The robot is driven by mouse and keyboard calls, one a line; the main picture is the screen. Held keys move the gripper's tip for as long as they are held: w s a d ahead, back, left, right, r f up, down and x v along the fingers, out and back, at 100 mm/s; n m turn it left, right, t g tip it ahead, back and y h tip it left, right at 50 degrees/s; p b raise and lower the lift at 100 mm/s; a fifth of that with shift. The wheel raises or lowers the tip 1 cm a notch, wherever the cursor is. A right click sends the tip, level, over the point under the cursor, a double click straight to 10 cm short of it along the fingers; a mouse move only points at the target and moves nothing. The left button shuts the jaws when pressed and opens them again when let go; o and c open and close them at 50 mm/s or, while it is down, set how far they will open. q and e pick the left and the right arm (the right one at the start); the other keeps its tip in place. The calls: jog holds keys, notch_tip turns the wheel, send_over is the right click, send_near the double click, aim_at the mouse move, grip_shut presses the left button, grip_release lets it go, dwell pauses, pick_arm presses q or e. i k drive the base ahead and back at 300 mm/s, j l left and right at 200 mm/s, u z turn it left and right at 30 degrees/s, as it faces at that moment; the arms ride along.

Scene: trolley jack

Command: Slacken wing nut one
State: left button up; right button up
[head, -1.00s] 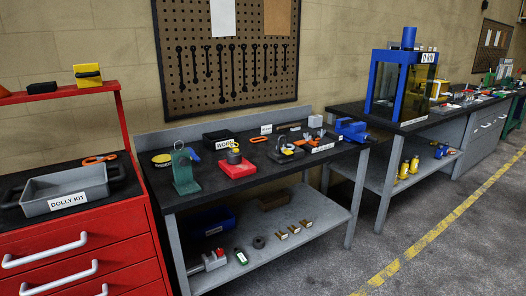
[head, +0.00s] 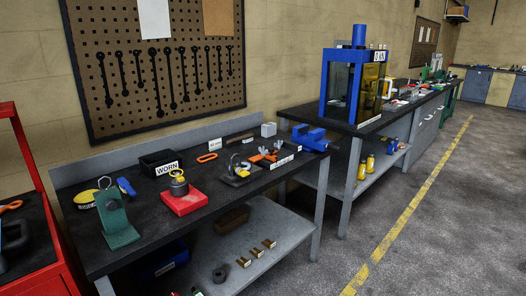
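No wing nut can be made out for certain at this distance. A small orange fixture (head: 264,157) with upright parts, which could include wing nuts, sits on the black-topped workbench (head: 228,205) behind a white label strip. Left of it is a small dark plate with metal parts (head: 240,175). A blue vise (head: 310,139) is at the bench's right end. Neither of my grippers is in view.
A red block with a round part (head: 183,200), a green stand (head: 115,222) and a black bin labelled WORN (head: 162,163) stand on the bench. A red cabinet (head: 35,160) is at left, a blue press frame (head: 327,90) beyond. The floor (head: 420,215) at right is clear.

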aim_at(263, 153)
jog(key=i+l+z, duration=0.1)
jog(key=i, duration=0.6)
jog(key=i+l, duration=0.15)
jog(key=i, duration=0.55)
jog(key=l+z, duration=0.05)
